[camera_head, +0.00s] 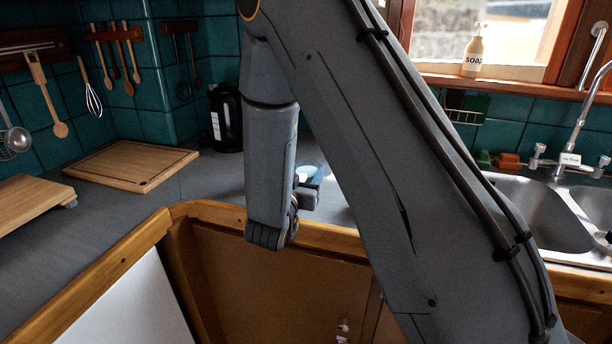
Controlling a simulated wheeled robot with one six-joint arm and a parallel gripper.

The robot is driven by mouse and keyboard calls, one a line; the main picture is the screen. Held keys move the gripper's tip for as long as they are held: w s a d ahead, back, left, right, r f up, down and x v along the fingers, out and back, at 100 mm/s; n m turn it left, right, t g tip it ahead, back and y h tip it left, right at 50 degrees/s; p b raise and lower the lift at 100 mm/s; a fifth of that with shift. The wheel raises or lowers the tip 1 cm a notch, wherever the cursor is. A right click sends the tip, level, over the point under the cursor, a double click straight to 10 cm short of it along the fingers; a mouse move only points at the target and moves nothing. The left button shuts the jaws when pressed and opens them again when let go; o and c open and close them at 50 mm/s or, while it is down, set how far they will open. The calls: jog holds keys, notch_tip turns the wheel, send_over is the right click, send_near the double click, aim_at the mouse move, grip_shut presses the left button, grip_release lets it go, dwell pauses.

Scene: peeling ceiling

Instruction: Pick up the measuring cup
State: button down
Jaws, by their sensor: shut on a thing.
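My gripper (311,184) is in the middle of the head view, at the counter's front edge, partly hidden by my own arm. It points away from the camera and is shut on a small bluish, clear-looking vessel, which I take to be the measuring cup (308,171). Only part of the cup's rim and side shows behind the gripper. I cannot tell whether the cup touches the counter.
The grey counter (208,180) bears a cutting board (130,165) and a dark jar (226,118) to the left. Another board (30,212) lies at far left. The sink (535,210) is at right. A soap bottle (474,55) stands on the windowsill.

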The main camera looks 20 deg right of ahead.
notch_tip(320, 180, up, 8)
jog(key=shift+r+b, duration=0.2)
jog(key=shift+b, duration=0.45)
jog(key=shift+d+r, duration=0.15)
jog(key=shift+r, duration=0.2)
jog(key=s+d+r+m+g+h+p, duration=0.2)
jog(key=s+d+m+g+h+p, duration=0.2)
jog(key=g, duration=1.2)
jog(key=s+d+m+p, duration=0.3)
jog(key=d+m, duration=0.3)
jog(key=m, duration=0.2)
jog(key=shift+s+r+h+p, duration=0.3)
jog(key=shift+s+r+p, duration=0.1)
jog(key=shift+s, duration=0.3)
jog(key=shift+a+f+p, duration=0.1)
jog(key=shift+f+p, duration=0.05)
jog(key=shift+p, duration=0.35)
jog(key=shift+d+r+y+p, duration=0.1)
jog(key=shift+y+p, duration=0.6)
jog(key=shift+p, duration=0.6)
jog(key=shift+d+r+y+p, duration=0.1)
jog(key=shift+y+p, duration=0.6)
jog(key=shift+p, duration=0.55)
jog(key=shift+d+y+p, duration=0.15)
jog(key=shift+y+p, duration=0.45)
jog(key=shift+p, duration=0.35)
